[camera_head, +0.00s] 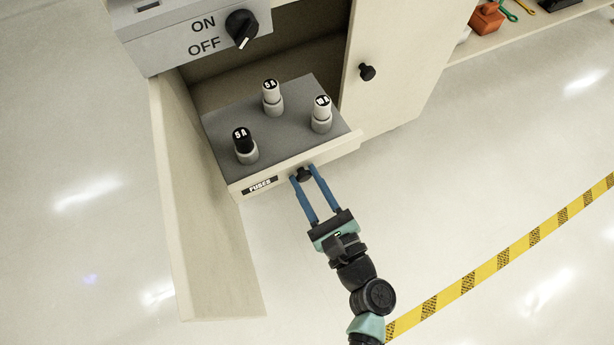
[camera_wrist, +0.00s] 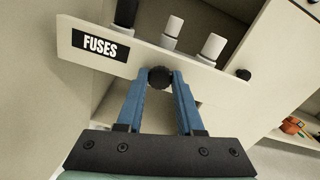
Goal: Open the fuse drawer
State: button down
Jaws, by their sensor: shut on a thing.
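The fuse drawer (camera_head: 290,167) is pulled out from the cabinet, its front panel labelled FUSES. Its grey top (camera_head: 283,132) carries three upright fuses: a black-capped one (camera_head: 244,146) marked 5A, a white one (camera_head: 272,98) at the back and another white one (camera_head: 321,114) at the right. The blue fingers of my gripper (camera_head: 303,176) are shut on the drawer's round black knob (camera_wrist: 159,77). In the wrist view the FUSES label (camera_wrist: 100,45) is left of the fingers, and the drawer front runs across above them.
An opened cabinet door (camera_head: 195,210) stands left of the drawer. A closed door with a black knob (camera_head: 367,72) is at the right. An ON/OFF switch (camera_head: 241,28) is above. A shelf with tools (camera_head: 535,25) is at upper right. Yellow-black floor tape (camera_head: 500,258) crosses clear floor.

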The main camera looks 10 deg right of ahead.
jog(key=c, duration=0.5)
grip_release()
jog(key=shift+c, duration=0.2)
jog(key=shift+s, duration=0.1)
jog(key=p+v, duration=0.3)
jog(key=v, duration=0.9)
jog(key=shift+s, duration=0.4)
jog(key=shift+d, duration=0.15)
